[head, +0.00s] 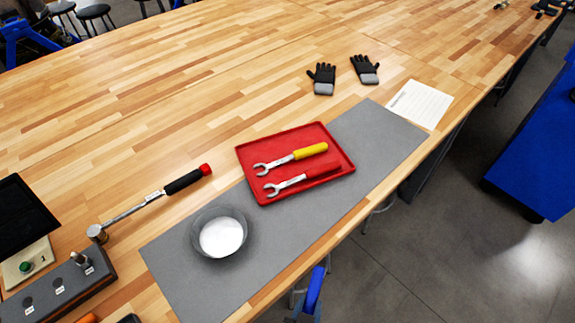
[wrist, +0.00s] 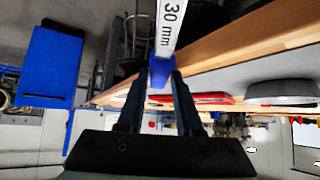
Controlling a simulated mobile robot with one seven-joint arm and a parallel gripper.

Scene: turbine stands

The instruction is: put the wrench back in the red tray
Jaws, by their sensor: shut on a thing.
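My gripper (wrist: 160,78) is shut on the blue handle of a wrench (wrist: 171,24). Its pale shaft, marked 30 mm, points away from the fingers in the wrist view. The red tray (head: 262,150) lies on the grey mat in the head view and holds a yellow-handled wrench (head: 308,152) and a red-handled wrench (head: 320,172), side by side. The tray also shows edge-on in the wrist view (wrist: 212,98), beyond the held wrench and apart from it. A blue piece shows at the bottom of the head view; I cannot tell whether it is the held wrench.
The grey mat (head: 375,150) also holds a bowl (head: 220,232). A torque wrench (head: 150,203) lies to the left. Gloves (head: 322,78) and a paper sheet (head: 420,103) lie behind.

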